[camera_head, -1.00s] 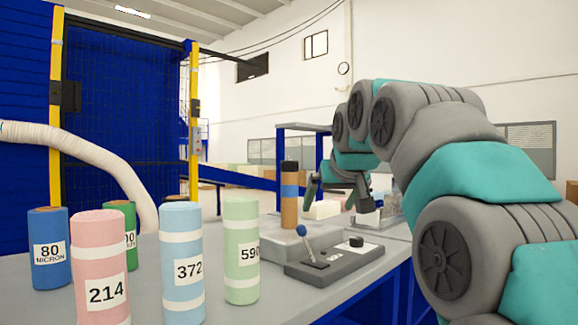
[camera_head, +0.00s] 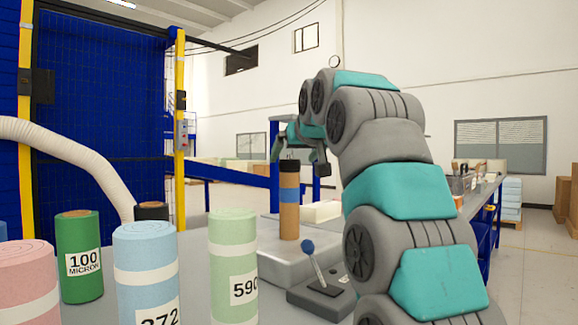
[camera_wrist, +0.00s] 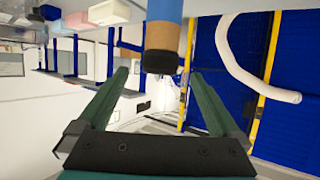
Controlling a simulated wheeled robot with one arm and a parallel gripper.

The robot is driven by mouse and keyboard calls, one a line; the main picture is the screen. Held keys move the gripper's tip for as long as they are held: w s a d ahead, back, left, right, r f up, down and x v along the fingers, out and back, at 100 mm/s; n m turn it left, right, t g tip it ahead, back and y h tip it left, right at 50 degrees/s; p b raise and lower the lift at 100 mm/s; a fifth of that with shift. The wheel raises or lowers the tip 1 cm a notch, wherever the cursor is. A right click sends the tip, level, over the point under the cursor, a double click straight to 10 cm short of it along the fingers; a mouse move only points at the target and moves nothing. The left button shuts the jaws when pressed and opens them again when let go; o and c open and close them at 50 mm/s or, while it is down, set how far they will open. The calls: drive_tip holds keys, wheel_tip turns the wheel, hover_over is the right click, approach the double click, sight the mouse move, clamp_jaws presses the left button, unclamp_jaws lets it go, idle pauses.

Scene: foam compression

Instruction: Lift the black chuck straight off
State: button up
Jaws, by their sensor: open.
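The black chuck (camera_head: 290,166) is the dark cap on top of an upright brown column (camera_head: 289,219) with a blue band. The column stands on a grey block (camera_head: 274,262). In the wrist view, which is upside down, the chuck (camera_wrist: 160,63) hangs at the column's lower end, centred between my finger lines. My gripper (camera_head: 299,158) is open and empty at the chuck's height in the head view. In the wrist view my gripper's (camera_wrist: 159,72) two green fingers stand apart, one on each side of the chuck, with gaps visible. How far in depth they reach around it I cannot tell.
A control box (camera_head: 322,297) with a blue-knobbed lever stands in front of the block. Several foam rolls, among them a green one (camera_head: 234,270), stand at the left front. A white hose (camera_head: 75,150) and blue mesh fence (camera_head: 100,100) are behind.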

sight(292, 161)
drive_tip(key=x, duration=0.4)
drive_tip(key=shift+f, duration=0.2)
drive_tip(key=shift+s, duration=0.1)
drive_tip(key=c, duration=1.5)
